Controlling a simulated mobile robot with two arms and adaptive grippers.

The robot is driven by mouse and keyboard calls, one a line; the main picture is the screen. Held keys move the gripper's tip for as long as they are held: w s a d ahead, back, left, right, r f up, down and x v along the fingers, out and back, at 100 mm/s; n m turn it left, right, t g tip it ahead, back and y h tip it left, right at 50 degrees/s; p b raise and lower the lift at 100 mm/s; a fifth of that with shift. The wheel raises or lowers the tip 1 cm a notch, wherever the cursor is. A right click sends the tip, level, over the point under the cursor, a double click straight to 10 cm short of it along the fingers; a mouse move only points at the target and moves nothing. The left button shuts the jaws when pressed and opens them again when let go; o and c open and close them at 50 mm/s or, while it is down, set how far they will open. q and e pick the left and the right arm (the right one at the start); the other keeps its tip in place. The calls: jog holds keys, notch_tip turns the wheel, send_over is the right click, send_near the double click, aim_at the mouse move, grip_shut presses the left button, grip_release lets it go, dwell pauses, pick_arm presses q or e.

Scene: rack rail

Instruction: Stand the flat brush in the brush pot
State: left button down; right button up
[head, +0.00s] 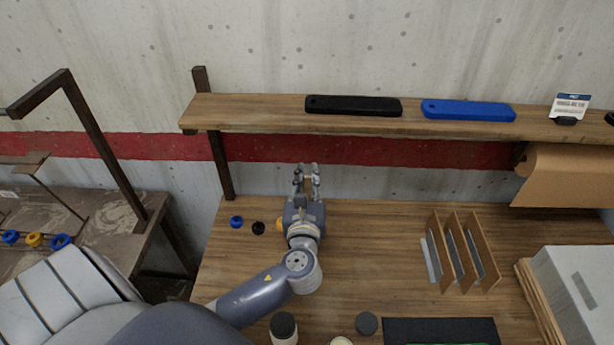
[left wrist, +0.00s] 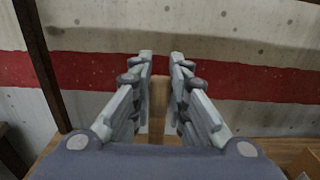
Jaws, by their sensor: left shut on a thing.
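My left gripper (head: 306,172) is over the back part of the wooden bench, below the wall shelf, with its fingers pointing toward the wall. It is shut on a light wooden piece that looks like the handle of the flat brush (head: 307,186). In the left wrist view the wooden handle (left wrist: 158,95) stands roughly upright between the fingers (left wrist: 162,62). The brush's bristles cannot be made out. I cannot pick out the brush pot for certain in either view. My right gripper is not in view.
The shelf (head: 250,112) holds a black case (head: 353,105) and a blue case (head: 468,110). Small caps lie left of my gripper. A wooden divider rack (head: 462,255) stands right, and jars (head: 283,327) stand at the front. The bench between gripper and rack is clear.

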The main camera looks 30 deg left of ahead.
pick_arm(q)
notch_tip(320, 180, down, 2)
jog(key=shift+s+f+b, duration=0.1)
jog(key=shift+b, duration=0.9)
notch_tip(320, 180, down, 2)
jog(key=b, duration=0.2)
jog(key=shift+f+b, duration=0.15)
jog(key=shift+b, duration=0.15)
jog(key=shift+f+b, duration=0.3)
jog(key=shift+b, duration=0.05)
jog(key=shift+f+b, duration=0.35)
jog(key=shift+f, duration=0.2)
jog(key=shift+f+b, duration=0.4)
jog(key=shift+f, duration=0.3)
jog(key=shift+f+b, duration=1.05)
jog(key=shift+f, duration=0.7)
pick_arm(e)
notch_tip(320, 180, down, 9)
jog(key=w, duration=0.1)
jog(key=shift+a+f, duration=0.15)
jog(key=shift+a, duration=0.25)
